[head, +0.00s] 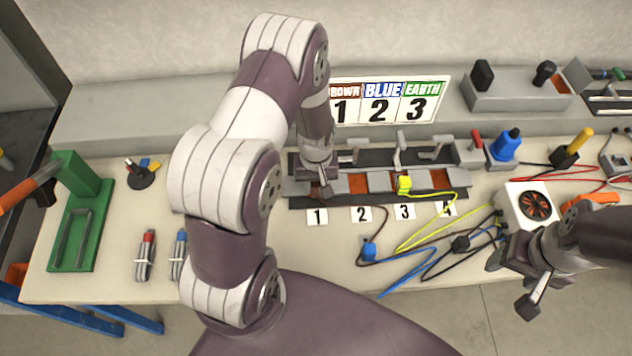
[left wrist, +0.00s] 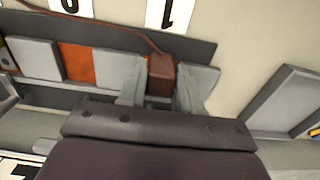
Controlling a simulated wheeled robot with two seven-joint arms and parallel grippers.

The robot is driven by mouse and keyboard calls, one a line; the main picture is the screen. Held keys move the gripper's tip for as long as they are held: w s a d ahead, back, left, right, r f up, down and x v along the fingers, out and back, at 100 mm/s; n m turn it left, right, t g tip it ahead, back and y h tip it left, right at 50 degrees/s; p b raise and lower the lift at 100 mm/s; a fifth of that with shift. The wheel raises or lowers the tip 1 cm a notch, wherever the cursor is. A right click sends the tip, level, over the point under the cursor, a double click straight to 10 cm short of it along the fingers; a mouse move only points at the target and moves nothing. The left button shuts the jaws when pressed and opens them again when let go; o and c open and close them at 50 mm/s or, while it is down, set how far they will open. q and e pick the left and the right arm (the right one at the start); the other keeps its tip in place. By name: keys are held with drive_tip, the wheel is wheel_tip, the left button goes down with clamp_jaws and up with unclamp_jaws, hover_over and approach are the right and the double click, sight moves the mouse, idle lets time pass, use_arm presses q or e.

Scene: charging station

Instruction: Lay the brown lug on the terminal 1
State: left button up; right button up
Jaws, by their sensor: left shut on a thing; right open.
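My left gripper (head: 322,187) is over the left end of the terminal strip, above the card marked 1 (head: 317,217). In the left wrist view its fingers (left wrist: 160,85) are shut on the brown lug (left wrist: 161,72), a small brown block with a brown wire running off to the left. The lug is at the terminal 1 place, in line with the 1 card (left wrist: 160,12); the fingers and lug hide that terminal's plate. I cannot tell whether the lug touches it. My right gripper (head: 512,284) is open and empty near the table's front edge.
A yellow-green lug (head: 404,184) sits on the strip at terminal 3. A blue lug (head: 369,252) lies on the table among loose wires. A white box with a fan (head: 532,205) stands beside my right gripper. A green stand (head: 75,210) is far left.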

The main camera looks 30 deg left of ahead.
sight(316, 183)
use_arm(q)
drive_tip(key=shift+f+b, duration=0.3)
drive_tip(key=shift+f, duration=0.2)
drive_tip(key=o, duration=1.1)
drive_tip(key=shift+r, duration=0.1)
wheel_tip(316, 183, up, 13)
drive_tip(key=shift+f, duration=0.2)
